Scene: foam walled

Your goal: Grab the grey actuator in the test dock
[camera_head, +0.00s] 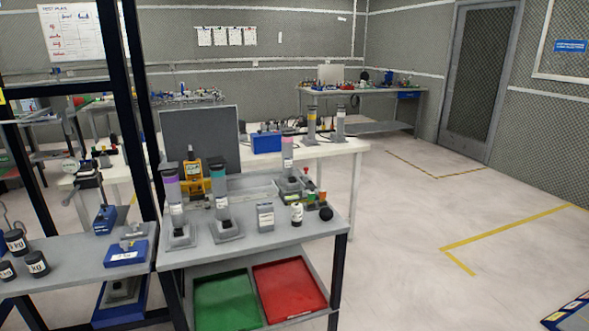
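Several upright cylinders with coloured bands, which look like actuators, stand in view. One with a purple top (173,196) and one with a teal top (220,190) stand in grey square docks on the near grey table (255,250). A pink-topped one (287,158) stands further back. I cannot tell for sure which is the grey actuator or which holder is the test dock. Neither of my grippers is in view.
A green tray (226,303) and a red tray (290,290) lie on the lower shelf. A grey box (265,217), a small white bottle (297,213) and a dark panel (200,140) are nearby. Black posts rise at left.

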